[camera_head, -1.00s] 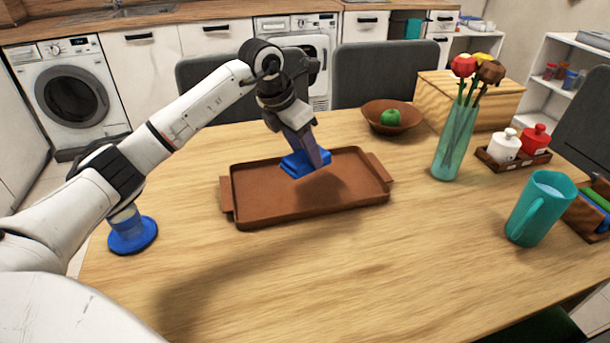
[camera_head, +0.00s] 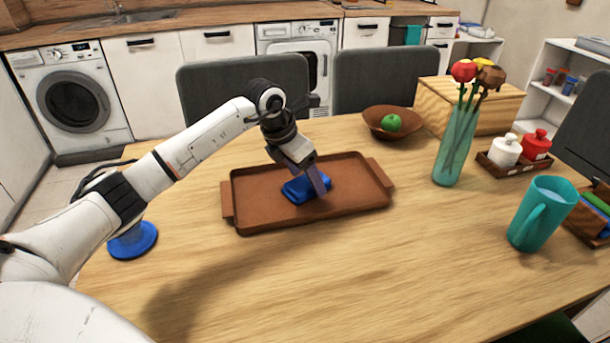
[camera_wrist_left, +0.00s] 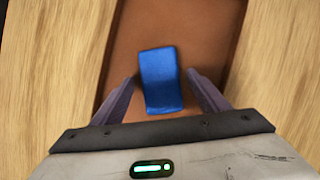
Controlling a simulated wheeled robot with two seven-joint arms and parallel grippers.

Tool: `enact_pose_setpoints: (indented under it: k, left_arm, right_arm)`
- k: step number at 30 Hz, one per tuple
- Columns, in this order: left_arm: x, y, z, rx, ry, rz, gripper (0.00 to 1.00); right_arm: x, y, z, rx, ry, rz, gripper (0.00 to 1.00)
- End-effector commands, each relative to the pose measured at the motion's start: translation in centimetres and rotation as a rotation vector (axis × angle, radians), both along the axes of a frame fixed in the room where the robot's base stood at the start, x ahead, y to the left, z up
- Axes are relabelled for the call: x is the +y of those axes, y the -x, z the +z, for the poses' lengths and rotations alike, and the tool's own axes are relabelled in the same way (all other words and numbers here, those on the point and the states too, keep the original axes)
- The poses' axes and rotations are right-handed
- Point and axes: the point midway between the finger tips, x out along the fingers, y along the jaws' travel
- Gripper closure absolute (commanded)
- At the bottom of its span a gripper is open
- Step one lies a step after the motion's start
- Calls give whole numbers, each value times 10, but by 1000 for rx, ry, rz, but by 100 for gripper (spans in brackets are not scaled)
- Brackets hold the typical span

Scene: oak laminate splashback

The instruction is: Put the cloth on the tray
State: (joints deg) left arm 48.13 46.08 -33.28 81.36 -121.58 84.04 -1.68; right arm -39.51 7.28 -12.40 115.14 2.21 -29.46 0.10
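The blue cloth (camera_head: 299,191) lies folded on the floor of the brown tray (camera_head: 262,216), near its middle. In the left wrist view the cloth (camera_wrist_left: 161,86) lies between the two fingers, with a gap on each side, and the tray (camera_wrist_left: 215,30) is beneath it. My left gripper (camera_head: 309,183) is open, low over the tray and around the cloth without gripping it. One finger partly hides the cloth's right side in the head view. My right gripper is not in view.
A brown bowl with a green apple (camera_head: 391,122) stands behind the tray. To the right are a flower vase (camera_head: 455,148), a condiment holder (camera_head: 512,168) and a teal mug (camera_head: 541,215). A blue-based object (camera_head: 134,241) stands at the left. The front table is clear.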

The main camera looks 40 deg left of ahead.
Motion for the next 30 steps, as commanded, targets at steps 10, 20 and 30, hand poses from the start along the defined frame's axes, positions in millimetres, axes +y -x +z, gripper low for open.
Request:
enact_pose_setpoints:
  k: [10, 20, 30]
  left_arm:
    - [1, 1, 7, -2, 0, 0, 32]
    - [9, 24, 66, -6, -3, 0, 32]
    - [14, 42, 110, -1, 0, 0, 32]
  right_arm:
    - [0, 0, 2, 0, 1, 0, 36]
    - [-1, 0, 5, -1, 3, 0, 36]
    - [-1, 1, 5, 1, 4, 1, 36]
